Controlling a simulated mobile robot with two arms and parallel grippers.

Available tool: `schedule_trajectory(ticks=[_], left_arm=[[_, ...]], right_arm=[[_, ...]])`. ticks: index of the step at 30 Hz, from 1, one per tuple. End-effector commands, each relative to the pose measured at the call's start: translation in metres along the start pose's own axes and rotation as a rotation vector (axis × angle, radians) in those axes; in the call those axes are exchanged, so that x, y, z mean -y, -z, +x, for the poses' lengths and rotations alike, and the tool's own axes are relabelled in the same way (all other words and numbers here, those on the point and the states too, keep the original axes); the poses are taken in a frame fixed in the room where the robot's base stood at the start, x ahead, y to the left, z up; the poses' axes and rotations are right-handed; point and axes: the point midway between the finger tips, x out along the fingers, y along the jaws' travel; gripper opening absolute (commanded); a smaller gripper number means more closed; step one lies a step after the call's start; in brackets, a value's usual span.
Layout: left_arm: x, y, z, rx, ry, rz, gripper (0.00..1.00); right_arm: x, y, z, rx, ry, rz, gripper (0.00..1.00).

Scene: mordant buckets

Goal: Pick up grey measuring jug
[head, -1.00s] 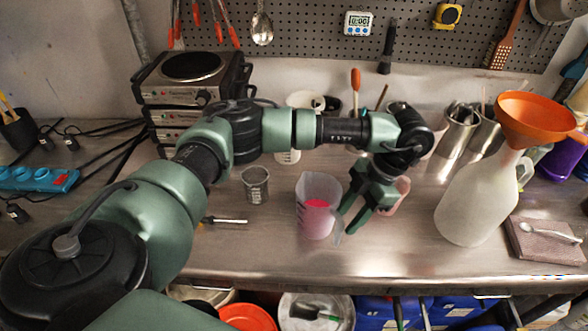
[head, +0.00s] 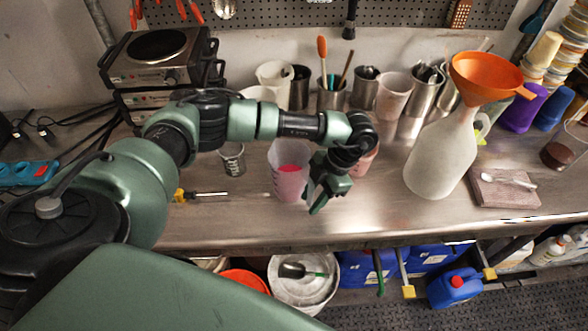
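A small grey measuring jug (head: 232,160) with graduation marks stands upright on the steel bench in the head view, below my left forearm. A larger translucent jug (head: 287,178) with pink contents stands to its right. My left gripper (head: 313,205) is just right of and in front of the translucent jug, pointing down. Its fingers look parted with nothing visible between them. I cannot tell whether it touches the translucent jug. The grey jug is clear of the gripper. My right gripper is out of view.
A white bottle (head: 440,160) with an orange funnel (head: 485,76) stands to the right, beside a folded cloth (head: 503,190) with a spoon. A screwdriver-like tool (head: 205,195) lies front left. Hot plates (head: 155,72) and several containers stand behind.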

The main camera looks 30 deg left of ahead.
Motion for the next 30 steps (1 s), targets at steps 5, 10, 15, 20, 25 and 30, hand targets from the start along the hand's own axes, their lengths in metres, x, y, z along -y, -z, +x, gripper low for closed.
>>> schedule_trajectory(ticks=[5, 10, 15, 20, 25, 30], left_arm=[[0.0002, 0.0000, -0.0003, 0.000, 0.001, 0.000, 0.00], [0.0001, 0.0001, -0.0001, 0.000, 0.000, 0.000, 0.00], [-0.0001, 0.0003, -0.0001, -0.001, 0.000, 0.000, 0.00], [-0.0001, 0.0003, -0.0001, -0.001, 0.000, -0.001, 0.00], [-0.0002, 0.0003, 0.0000, -0.001, 0.000, -0.001, 0.00], [-0.0003, 0.0004, -0.0001, -0.001, 0.000, -0.001, 0.00]], right_arm=[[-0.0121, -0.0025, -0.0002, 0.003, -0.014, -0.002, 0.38], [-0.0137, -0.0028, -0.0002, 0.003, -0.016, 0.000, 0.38], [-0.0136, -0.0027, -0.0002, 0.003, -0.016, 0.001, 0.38], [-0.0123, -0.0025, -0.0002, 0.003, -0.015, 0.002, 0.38], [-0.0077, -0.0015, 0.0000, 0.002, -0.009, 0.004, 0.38], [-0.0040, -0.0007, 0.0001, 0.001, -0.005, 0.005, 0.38]])
